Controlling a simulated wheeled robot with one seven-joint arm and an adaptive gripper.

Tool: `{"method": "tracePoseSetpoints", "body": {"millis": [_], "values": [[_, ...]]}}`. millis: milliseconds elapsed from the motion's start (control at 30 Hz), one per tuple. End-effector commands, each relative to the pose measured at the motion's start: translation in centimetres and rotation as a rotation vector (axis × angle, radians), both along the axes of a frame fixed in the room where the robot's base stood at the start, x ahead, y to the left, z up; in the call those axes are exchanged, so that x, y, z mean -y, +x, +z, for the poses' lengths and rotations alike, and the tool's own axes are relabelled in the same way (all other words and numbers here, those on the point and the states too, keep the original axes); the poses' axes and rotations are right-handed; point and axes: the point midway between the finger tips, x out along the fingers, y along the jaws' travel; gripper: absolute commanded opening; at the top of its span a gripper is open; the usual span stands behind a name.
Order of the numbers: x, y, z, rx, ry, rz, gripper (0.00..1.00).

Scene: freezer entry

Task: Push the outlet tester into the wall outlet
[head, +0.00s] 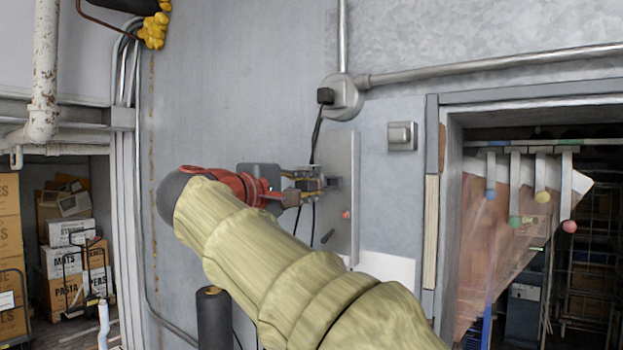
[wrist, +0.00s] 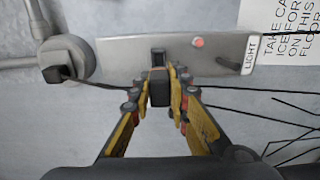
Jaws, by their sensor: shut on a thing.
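My gripper (head: 314,185) reaches in from the left to the grey metal wall plate (head: 345,215). In the wrist view my gripper (wrist: 159,90) has its yellow-and-black fingers shut on the outlet tester (wrist: 159,92), a small dark block. The wall outlet (wrist: 158,56) is a dark fitting on the plate, just beyond the tester and roughly in line with it. The outlet also shows in the head view (head: 334,183), right beside my fingertips. The fingers partly hide the tester, and I cannot tell whether it touches the outlet.
The plate also carries a red button (wrist: 197,42) and a toggle switch beside a LIGHT label (wrist: 250,54). A round conduit box (head: 344,98) with a black plug and hanging cords is above. A small grey box (head: 402,136) and a doorway with strip hangers are to the right.

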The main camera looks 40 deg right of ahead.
Motion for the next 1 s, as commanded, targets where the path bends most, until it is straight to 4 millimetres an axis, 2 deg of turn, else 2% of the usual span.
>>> {"method": "tracePoseSetpoints", "body": {"millis": [567,1000], "values": [[0.1,-0.5,0.1,-0.001,-0.003,-0.002,0.0],[3.0,0.5,0.2,-0.003,-0.002,-0.003,0.0]]}}
